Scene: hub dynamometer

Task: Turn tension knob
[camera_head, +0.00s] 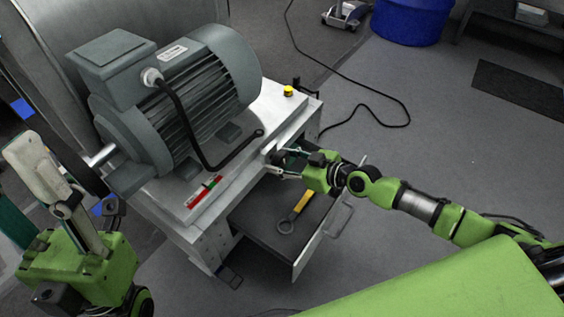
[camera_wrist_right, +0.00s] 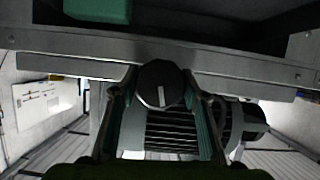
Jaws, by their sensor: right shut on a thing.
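The tension knob (camera_wrist_right: 160,86) is a dark, faceted knob with a white pointer line. In the right wrist view it sits between the two fingers of my right gripper (camera_wrist_right: 162,100), which is shut on it. The pointer line stands nearly upright in that view. In the head view, my right gripper (camera_head: 283,163) reaches the front of the metal bench (camera_head: 275,115), just above an open drawer; the knob is hidden there. My left gripper (camera_head: 62,205) is at the left edge, partly cut off, away from the knob; its opening is unclear.
A large grey motor (camera_head: 175,100) stands on the bench, with a black cable on its side. The open drawer (camera_head: 268,222) holds a yellow-handled wrench (camera_head: 296,211) below my right gripper. A yellow button (camera_head: 288,91) is at the bench's far corner. A black cable (camera_head: 380,105) crosses the floor.

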